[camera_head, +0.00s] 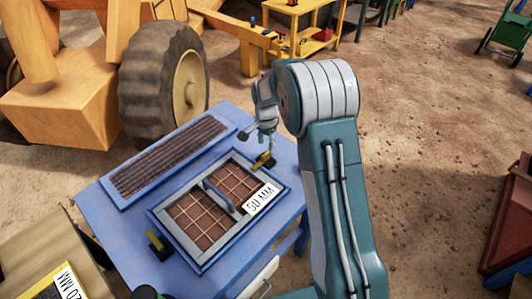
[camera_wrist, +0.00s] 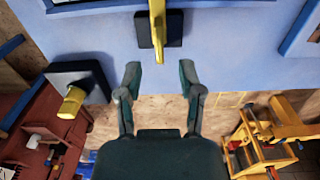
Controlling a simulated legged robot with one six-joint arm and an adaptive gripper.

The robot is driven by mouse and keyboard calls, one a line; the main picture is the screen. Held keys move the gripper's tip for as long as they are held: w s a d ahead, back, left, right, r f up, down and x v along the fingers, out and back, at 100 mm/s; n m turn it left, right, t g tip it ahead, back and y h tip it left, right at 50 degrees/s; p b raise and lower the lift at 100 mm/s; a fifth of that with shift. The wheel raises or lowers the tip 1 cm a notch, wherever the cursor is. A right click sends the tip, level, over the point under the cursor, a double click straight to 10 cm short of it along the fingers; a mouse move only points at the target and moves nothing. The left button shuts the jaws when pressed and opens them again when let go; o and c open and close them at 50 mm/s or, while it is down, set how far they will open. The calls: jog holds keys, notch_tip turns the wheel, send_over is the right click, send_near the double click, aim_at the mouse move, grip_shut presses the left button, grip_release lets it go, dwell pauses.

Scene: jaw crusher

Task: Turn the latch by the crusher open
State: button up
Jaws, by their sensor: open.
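A yellow latch (camera_head: 264,160) on a black base stands at the far edge of the screen frame with the 50 MM plate, on the blue table. In the wrist view, the yellow latch bar (camera_wrist: 157,28) rises from its black base (camera_wrist: 174,30), just beyond the fingertips and roughly centred between them. My gripper (camera_head: 262,136) hangs just above this latch in the head view. It also shows in the wrist view (camera_wrist: 160,75), with its two fingers apart and nothing between them. A second yellow latch (camera_head: 155,242) stands on the near left side of the frame.
The gridded screen (camera_head: 190,222) with a handle fills the table's middle. A dark ribbed panel (camera_head: 168,158) lies behind it. A big tyre (camera_head: 160,85) stands close behind the table. A black block with a yellow knob (camera_wrist: 72,103) is left in the wrist view.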

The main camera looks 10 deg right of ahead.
aim_at(266, 153)
notch_tip(266, 153, down, 6)
jog(key=shift+r, duration=0.25)
grip_shut()
